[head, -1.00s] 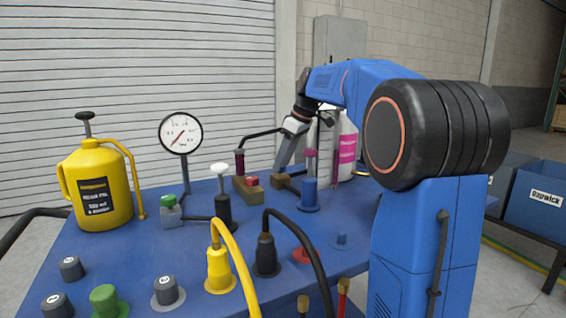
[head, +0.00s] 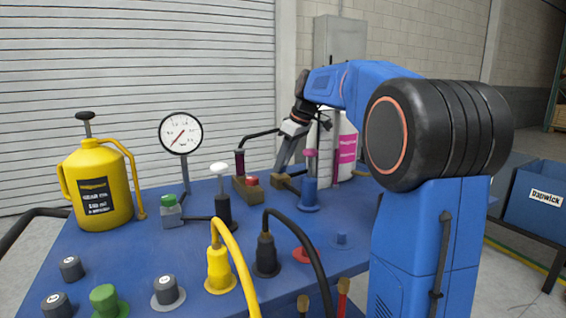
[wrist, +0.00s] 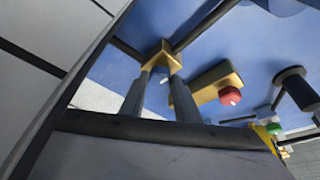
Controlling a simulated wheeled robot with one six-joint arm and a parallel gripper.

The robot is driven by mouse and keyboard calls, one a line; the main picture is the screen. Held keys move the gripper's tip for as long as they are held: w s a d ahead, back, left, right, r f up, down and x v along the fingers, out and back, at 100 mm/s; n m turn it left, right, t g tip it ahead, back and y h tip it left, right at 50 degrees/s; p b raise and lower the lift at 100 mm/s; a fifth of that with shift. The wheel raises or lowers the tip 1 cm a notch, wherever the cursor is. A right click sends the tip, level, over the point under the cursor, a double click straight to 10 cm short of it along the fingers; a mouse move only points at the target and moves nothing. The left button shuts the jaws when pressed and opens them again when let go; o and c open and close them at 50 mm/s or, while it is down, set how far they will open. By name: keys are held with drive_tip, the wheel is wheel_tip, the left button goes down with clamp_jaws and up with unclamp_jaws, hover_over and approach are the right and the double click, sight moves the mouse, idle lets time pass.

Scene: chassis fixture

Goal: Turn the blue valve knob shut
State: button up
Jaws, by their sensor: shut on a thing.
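My gripper (head: 282,168) points down at a brass valve body (head: 278,182) at the back of the blue bench. In the wrist view its two grey fingers (wrist: 161,76) reach the near side of that brass valve body (wrist: 160,52), one finger on each side. The gripper is shut on the valve's knob. The blue knob itself is hidden by the fingers, so its turn angle cannot be read. A second brass valve body (head: 246,193) to the left carries a red knob (head: 252,181), also seen in the wrist view (wrist: 230,96).
A pink-topped blue post (head: 310,188) stands close right of the gripper, with a white bottle (head: 347,150) behind. A pressure gauge (head: 181,134) and yellow oil can (head: 100,190) stand left. Yellow and black hoses rise at the front.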

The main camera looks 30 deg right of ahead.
drive_tip(key=m+h, duration=0.1)
drive_tip(key=m, duration=0.1)
drive_tip(key=m+t, duration=0.1)
drive_tip(key=m, duration=0.1)
drive_tip(key=shift+a+m+h, duration=0.2)
drive_tip(key=shift+m+h, duration=0.1)
drive_tip(key=shift+h, duration=0.1)
drive_tip(key=m, duration=0.1)
drive_tip(key=m+h, duration=0.1)
drive_tip(key=m, duration=0.2)
drive_tip(key=shift+a+m+h, duration=0.25)
drive_tip(key=shift+m+h, duration=0.05)
drive_tip(key=m+h, duration=0.1)
drive_tip(key=m, duration=0.2)
drive_tip(key=shift+a+m+g, duration=0.1)
drive_tip(key=shift+m+g, duration=0.2)
drive_tip(key=shift+w+a+m+g+h, duration=0.1)
drive_tip(key=shift+m+g+h, duration=0.3)
drive_tip(key=shift+m, duration=0.7)
drive_tip(key=shift+w+a+m+g+h, duration=0.15)
drive_tip(key=shift+m+h, duration=0.35)
drive_tip(key=shift+m, duration=0.6)
drive_tip(key=shift+s+d, duration=0.1)
drive_tip(key=shift+d, duration=0.05)
drive_tip(key=o, duration=1)
drive_tip(key=shift+o, duration=0.2)
drive_tip(key=shift+r, duration=0.15)
drive_tip(key=v, duration=1.7)
drive_tip(key=shift+r, duration=0.1)
